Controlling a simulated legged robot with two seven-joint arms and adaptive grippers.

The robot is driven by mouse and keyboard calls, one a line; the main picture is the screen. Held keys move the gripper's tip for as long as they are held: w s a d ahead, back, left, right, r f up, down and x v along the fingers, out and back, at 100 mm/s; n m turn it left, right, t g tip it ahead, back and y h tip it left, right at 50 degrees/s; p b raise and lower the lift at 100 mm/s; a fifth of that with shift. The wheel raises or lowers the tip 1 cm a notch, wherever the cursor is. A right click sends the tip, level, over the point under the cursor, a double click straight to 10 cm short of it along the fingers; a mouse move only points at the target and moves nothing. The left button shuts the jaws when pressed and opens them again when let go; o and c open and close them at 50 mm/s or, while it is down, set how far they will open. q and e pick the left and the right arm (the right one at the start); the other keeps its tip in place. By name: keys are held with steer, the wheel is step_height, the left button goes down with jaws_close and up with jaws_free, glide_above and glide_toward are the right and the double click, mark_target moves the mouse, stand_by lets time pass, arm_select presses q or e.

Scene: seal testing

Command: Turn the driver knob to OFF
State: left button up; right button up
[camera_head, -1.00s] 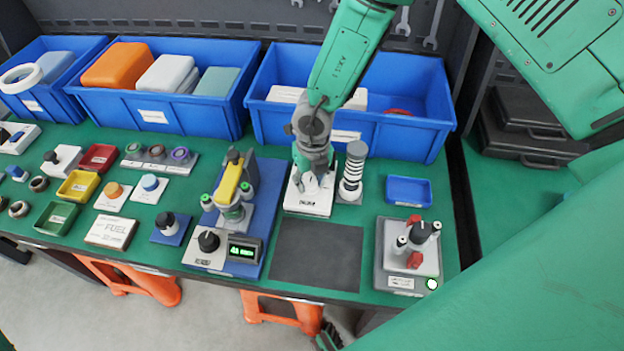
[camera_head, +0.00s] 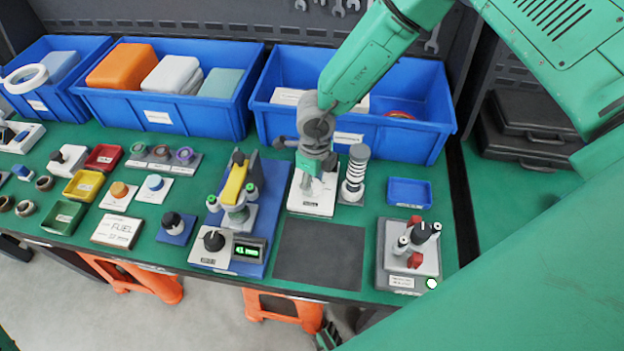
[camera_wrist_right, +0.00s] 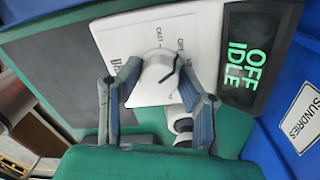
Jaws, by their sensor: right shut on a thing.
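The driver unit is a white panel (camera_head: 313,196) at the back middle of the bench, largely covered by my right gripper (camera_head: 314,172). In the right wrist view its white round knob (camera_wrist_right: 160,72) with a dark pointer line sits between the two fingers of my right gripper (camera_wrist_right: 162,95), which is shut on it. Printed labels around the knob are partly hidden. A dark display (camera_wrist_right: 250,58) beside the panel shows OFF and IDLE in green. My left gripper is not in view.
A spring-like post (camera_head: 355,175) stands close right of the driver. A blue bin (camera_head: 400,133) is just behind. A dark mat (camera_head: 320,255) lies in front, clear. A meter box (camera_head: 230,252) with another knob is at front left; a grey fixture (camera_head: 408,262) is at front right.

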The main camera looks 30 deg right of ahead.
steer(key=shift+d+n, duration=0.15)
steer(key=shift+n, duration=0.35)
steer(key=o, duration=1.1)
